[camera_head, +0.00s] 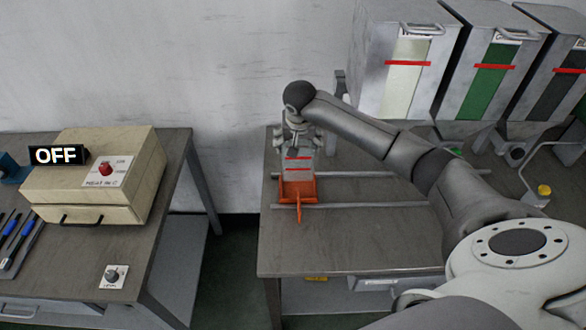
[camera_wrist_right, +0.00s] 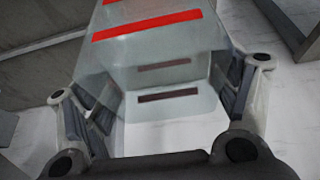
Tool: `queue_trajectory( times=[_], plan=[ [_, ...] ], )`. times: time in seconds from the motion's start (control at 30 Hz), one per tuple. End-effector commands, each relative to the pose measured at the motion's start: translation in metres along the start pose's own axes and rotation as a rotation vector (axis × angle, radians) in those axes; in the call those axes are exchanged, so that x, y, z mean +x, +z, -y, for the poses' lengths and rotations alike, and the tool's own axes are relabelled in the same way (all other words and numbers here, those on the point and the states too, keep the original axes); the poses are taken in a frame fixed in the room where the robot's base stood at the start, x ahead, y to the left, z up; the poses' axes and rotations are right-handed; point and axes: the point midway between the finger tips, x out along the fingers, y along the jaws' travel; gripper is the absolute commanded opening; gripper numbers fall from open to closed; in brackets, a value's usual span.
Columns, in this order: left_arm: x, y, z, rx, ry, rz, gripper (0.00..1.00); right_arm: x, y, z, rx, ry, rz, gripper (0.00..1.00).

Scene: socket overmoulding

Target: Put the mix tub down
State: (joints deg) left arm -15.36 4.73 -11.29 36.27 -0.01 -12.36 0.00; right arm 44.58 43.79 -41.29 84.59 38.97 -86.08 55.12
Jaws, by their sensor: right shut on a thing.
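The mix tub (camera_head: 298,163) is a clear, greyish tub with red lines on its side. In the head view it is upright at the left end of the right-hand table (camera_head: 345,240), at an orange stand (camera_head: 298,190) with a handle pointing to the front. I cannot tell whether the tub rests on the stand or hangs just above it. My right gripper (camera_head: 298,140) is over the tub from above, shut on it. In the right wrist view the tub (camera_wrist_right: 165,55) sits between the two fingers (camera_wrist_right: 165,100). My left gripper is not in view.
Two rails (camera_head: 350,206) run across the right-hand table. Hoppers with white (camera_head: 405,75), green (camera_head: 485,80) and dark fill stand behind it. A left table carries a beige box (camera_head: 85,195) with an OFF sign (camera_head: 56,155). A gap separates the tables.

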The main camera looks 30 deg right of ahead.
Motion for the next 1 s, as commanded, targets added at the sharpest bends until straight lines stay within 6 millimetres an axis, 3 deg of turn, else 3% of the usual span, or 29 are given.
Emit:
queue_trajectory(
  times=[0.2, 0.3, 0.43, 0.67, 0.93, 0.97, 1.0],
  plan=[
    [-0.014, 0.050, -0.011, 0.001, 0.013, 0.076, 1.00, 0.031, 0.013, 0.000, 0.001, 0.002, 0.001, 0.44],
    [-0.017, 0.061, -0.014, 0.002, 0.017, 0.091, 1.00, 0.039, 0.017, 0.000, 0.000, 0.001, 0.001, 0.44],
    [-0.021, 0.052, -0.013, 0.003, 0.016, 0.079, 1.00, 0.057, 0.024, 0.000, 0.000, 0.002, 0.003, 0.44],
    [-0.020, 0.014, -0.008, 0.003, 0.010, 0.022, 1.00, 0.071, 0.030, 0.000, -0.001, 0.001, -0.001, 0.44],
    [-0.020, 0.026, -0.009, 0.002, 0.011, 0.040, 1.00, 0.074, 0.031, 0.000, 0.000, 0.000, -0.001, 0.44],
    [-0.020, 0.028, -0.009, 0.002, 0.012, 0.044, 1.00, 0.073, 0.030, 0.000, 0.000, 0.000, -0.001, 0.85],
    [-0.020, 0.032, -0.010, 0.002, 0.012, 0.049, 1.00, 0.073, 0.030, 0.000, 0.000, 0.000, -0.001, 0.91]
  ],
)
